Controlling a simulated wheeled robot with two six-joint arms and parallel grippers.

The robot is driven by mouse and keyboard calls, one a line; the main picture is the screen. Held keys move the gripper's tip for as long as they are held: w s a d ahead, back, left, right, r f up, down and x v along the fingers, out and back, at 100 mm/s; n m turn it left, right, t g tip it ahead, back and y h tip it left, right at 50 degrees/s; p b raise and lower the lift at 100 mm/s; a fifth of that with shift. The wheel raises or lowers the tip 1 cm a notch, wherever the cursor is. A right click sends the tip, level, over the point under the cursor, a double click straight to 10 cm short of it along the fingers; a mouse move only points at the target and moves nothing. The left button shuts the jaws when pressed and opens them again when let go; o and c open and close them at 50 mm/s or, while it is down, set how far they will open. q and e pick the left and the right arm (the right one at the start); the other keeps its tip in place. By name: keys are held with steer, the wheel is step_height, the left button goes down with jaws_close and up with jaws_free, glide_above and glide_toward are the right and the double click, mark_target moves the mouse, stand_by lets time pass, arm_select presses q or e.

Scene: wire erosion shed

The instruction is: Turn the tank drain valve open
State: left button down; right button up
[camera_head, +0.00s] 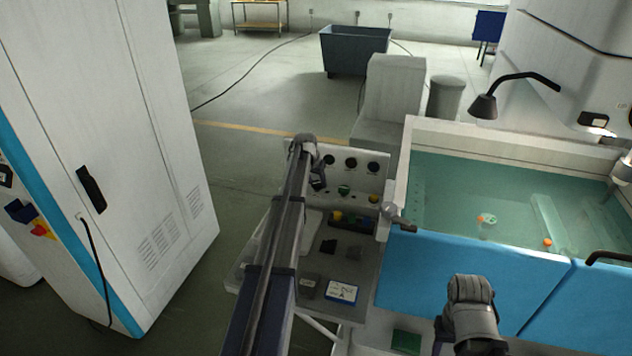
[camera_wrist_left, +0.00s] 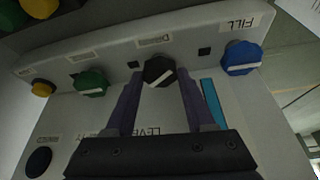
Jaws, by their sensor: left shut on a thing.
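The tank drain valve is a black knob (camera_wrist_left: 158,70) with a white pointer line, on a pale panel (camera_wrist_left: 110,50) with upside-down labels in the left wrist view. The pointer looks slanted. My left gripper (camera_wrist_left: 155,84) is shut on this knob, one finger on each side. In the head view my left gripper (camera_head: 318,182) is small and dark in front of the panel, and the black knob cannot be made out there. The tank (camera_head: 480,187) at the right holds greenish liquid. Part of my right arm shows at the lower right; its gripper is not visible.
A blue knob (camera_wrist_left: 241,58) marked FILL and a green knob (camera_wrist_left: 90,82) flank the black knob in the left wrist view. Below the panel, a shelf (camera_head: 368,262) holds small items. A white cabinet (camera_head: 130,150) stands left; open floor lies behind.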

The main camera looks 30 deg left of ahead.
arm_select(q)
steer(key=n+y, duration=0.1)
steer(key=n, duration=0.1)
steer(key=n+y, duration=0.1)
steer(key=n, duration=0.2)
steer(key=shift+w+d+n+g, duration=0.1)
steer(key=shift+d+n+g, duration=0.1)
steer(key=shift+n+g, duration=0.15)
steer(key=n, duration=0.2)
steer(key=n+g+y, duration=0.1)
steer(key=n, duration=0.1)
steer(key=shift+w+d+n+g, duration=0.1)
steer(key=shift+n+g, duration=0.15)
steer(key=c, duration=0.5)
jaws_free()
steer(key=shift+r, duration=0.1)
steer(key=p+v, duration=0.7)
steer(key=shift+d+r, duration=0.25)
steer(key=shift+d, duration=0.05)
